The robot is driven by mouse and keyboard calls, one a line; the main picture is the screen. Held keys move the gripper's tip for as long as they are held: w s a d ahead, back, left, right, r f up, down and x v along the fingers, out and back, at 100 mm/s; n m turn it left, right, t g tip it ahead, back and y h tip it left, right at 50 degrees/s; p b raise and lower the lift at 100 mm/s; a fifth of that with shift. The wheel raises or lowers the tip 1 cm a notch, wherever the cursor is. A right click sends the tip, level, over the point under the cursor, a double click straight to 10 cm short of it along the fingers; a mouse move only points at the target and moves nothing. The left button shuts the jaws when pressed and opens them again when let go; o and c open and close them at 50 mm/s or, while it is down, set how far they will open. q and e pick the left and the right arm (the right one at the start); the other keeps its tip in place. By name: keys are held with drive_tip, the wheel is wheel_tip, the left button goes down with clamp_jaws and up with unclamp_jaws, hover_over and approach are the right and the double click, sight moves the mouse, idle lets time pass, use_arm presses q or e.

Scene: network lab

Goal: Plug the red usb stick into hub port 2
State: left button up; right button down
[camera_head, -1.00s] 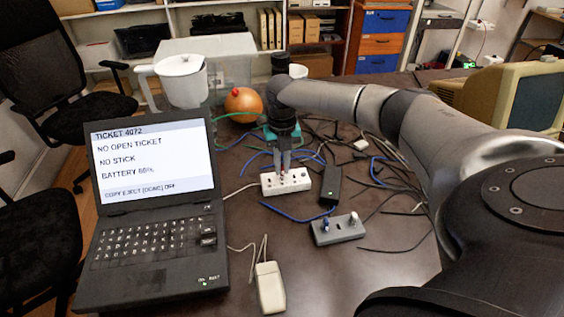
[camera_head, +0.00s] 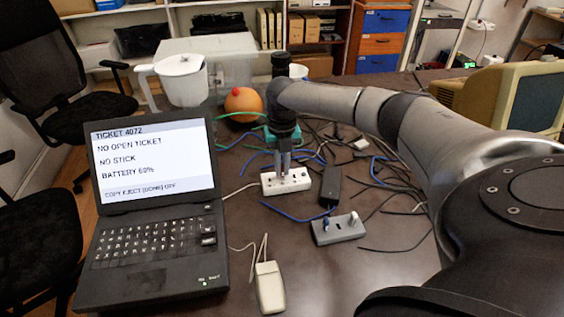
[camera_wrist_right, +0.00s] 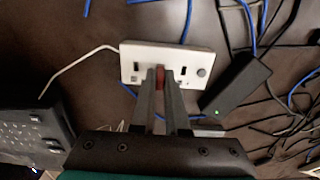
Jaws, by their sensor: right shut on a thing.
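The white hub (camera_head: 298,187) lies flat on the dark table, right of the laptop. In the wrist view the hub (camera_wrist_right: 131,49) shows a dark slot on each side of my fingers and a round button at its right end. My right gripper (camera_head: 286,174) points down over the middle of the hub. Its fingers are shut on the red usb stick (camera_wrist_right: 160,74), a small red piece between the tips. The stick's lower end is hidden, so I cannot tell how far it sits in a port. My left gripper is not in view.
A laptop (camera_head: 150,245) stands open on the left, its screen reading "NO STICK". A grey holder (camera_head: 340,233) with two sticks stands front right of the hub. A black adapter (camera_head: 331,185) and tangled cables lie right of the hub. A mouse (camera_head: 269,288) lies in front.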

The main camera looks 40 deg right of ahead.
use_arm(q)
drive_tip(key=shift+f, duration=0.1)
use_arm(e)
drive_tip(key=shift+f, duration=0.3)
drive_tip(key=c, duration=0.8)
unclamp_jaws()
drive_tip(key=shift+c, duration=0.2)
wheel_tip(320, 180, up, 5)
drive_tip(key=shift+f+p, duration=0.1)
drive_tip(key=shift+p, duration=0.65)
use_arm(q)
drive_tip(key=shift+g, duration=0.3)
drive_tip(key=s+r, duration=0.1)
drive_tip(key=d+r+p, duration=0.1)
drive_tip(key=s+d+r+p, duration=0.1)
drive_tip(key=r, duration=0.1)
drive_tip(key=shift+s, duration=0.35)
use_arm(e)
wheel_tip(320, 180, up, 10)
drive_tip(key=shift+r, duration=0.25)
